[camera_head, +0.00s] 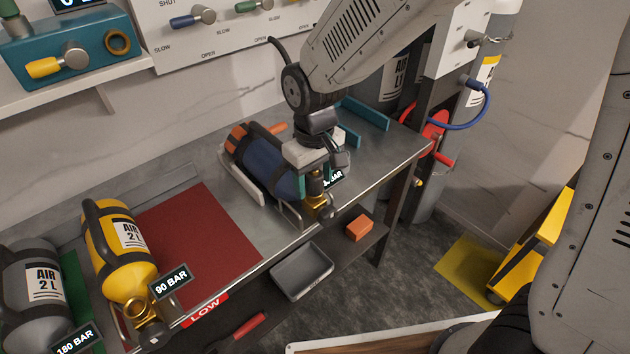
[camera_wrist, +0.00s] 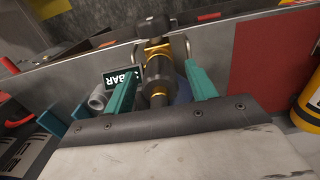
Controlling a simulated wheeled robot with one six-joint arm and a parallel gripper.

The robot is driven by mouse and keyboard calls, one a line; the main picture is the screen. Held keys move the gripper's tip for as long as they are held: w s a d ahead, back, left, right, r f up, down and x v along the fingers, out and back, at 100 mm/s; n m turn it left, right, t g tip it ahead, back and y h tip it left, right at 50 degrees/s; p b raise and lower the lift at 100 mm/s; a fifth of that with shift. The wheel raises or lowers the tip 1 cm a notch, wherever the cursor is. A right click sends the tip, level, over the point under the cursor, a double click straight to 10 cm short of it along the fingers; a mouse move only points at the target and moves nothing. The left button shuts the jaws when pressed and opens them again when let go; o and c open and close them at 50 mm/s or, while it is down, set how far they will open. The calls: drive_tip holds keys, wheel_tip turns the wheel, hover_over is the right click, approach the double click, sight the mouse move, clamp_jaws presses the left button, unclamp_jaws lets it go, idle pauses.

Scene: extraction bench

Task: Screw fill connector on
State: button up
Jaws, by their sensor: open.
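A dark blue cylinder (camera_head: 266,168) with an orange end lies on its side in a grey cradle on the bench. Its brass valve end (camera_head: 316,188) points toward the bench's front edge. My gripper (camera_head: 318,178) is over this end, with its teal fingers open. In the wrist view the fingers (camera_wrist: 160,85) stand on either side of a brass fitting (camera_wrist: 158,72) with a dark knob beyond it. I see gaps beside the fitting. I cannot tell whether this fitting is the fill connector or part of the valve. A pressure label beside it is partly hidden.
A yellow cylinder (camera_head: 118,245) marked 90 BAR and a grey one (camera_head: 38,290) marked 180 BAR lie at left. A red mat (camera_head: 205,232) is bare. A blue hose (camera_head: 470,122) hangs on the station at right. A grey tray (camera_head: 302,270) sits on the lower shelf.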

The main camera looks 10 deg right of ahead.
drive_tip(key=n, duration=0.4)
drive_tip(key=shift+n, duration=0.4)
drive_tip(key=n, duration=0.8)
drive_tip(key=shift+n, duration=0.4)
drive_tip(key=n, duration=0.4)
drive_tip(key=c, duration=1.1)
drive_tip(key=m, duration=0.4)
drive_tip(key=shift+m, duration=0.4)
drive_tip(key=m, duration=0.4)
drive_tip(key=shift+m, duration=1)
drive_tip(key=o, duration=1.1)
drive_tip(key=shift+m, duration=0.4)
